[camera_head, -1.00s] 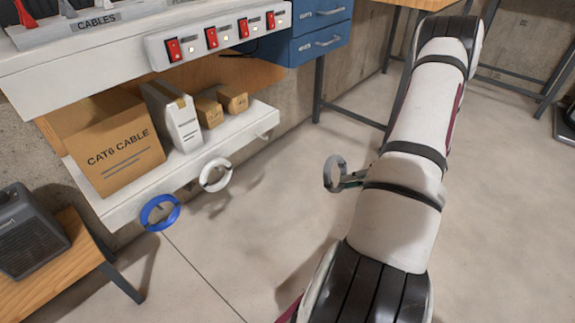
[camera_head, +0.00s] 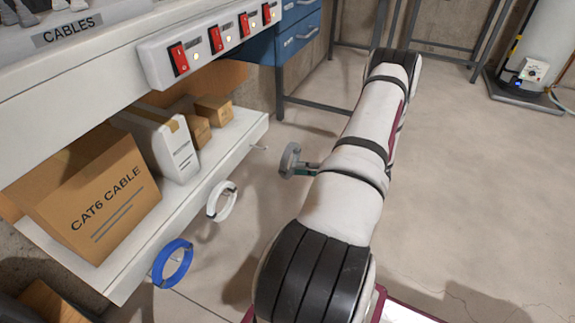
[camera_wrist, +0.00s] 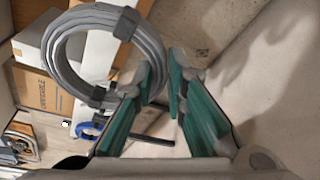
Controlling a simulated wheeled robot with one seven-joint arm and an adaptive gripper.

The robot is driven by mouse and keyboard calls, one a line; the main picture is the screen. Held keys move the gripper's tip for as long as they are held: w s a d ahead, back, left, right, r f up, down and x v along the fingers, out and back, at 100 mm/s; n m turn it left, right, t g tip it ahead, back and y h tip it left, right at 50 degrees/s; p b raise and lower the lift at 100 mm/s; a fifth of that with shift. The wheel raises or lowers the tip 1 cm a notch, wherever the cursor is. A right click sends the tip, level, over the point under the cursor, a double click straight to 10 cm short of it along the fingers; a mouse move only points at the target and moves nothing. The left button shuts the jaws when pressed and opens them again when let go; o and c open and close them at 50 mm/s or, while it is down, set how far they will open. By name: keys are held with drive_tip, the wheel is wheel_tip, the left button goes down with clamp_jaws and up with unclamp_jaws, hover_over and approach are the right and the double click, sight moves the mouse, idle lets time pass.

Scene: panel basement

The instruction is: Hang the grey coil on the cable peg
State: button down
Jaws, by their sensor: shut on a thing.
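My gripper (camera_head: 306,171) is shut on the grey coil (camera_head: 284,163) and holds it in the air, right of the shelf. In the wrist view the coil (camera_wrist: 56,60) is a thick ring with dark bands, left of and beyond the green fingers of my gripper (camera_wrist: 163,80). The fingers pinch near its lower right side; the exact contact is unclear. A thin empty peg (camera_head: 259,147) sticks out of the shelf front near its far end, left of and apart from the coil. A white coil (camera_head: 211,205) and a blue coil (camera_head: 158,268) hang along the same edge.
The white shelf (camera_head: 215,165) holds a CAT6 cable box (camera_head: 105,205), a white box (camera_head: 175,150) and small cartons (camera_head: 213,108). A power strip (camera_head: 200,45) is above. Blue drawers (camera_head: 298,38) stand behind. The floor (camera_head: 440,160) at right is clear.

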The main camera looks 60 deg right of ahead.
drive_tip(key=w+f+b, duration=0.1)
drive_tip(key=w+f, duration=0.1)
drive_tip(key=w, duration=0.9)
drive_tip(key=shift+w+a, duration=0.2)
drive_tip(key=shift+a, duration=0.25)
idle(0.9)
drive_tip(key=shift+f+b, duration=0.15)
drive_tip(key=shift+b, duration=0.15)
idle(0.3)
drive_tip(key=c, duration=1.5)
unclamp_jaws()
drive_tip(key=shift+c, duration=0.2)
drive_tip(key=v, duration=1.2)
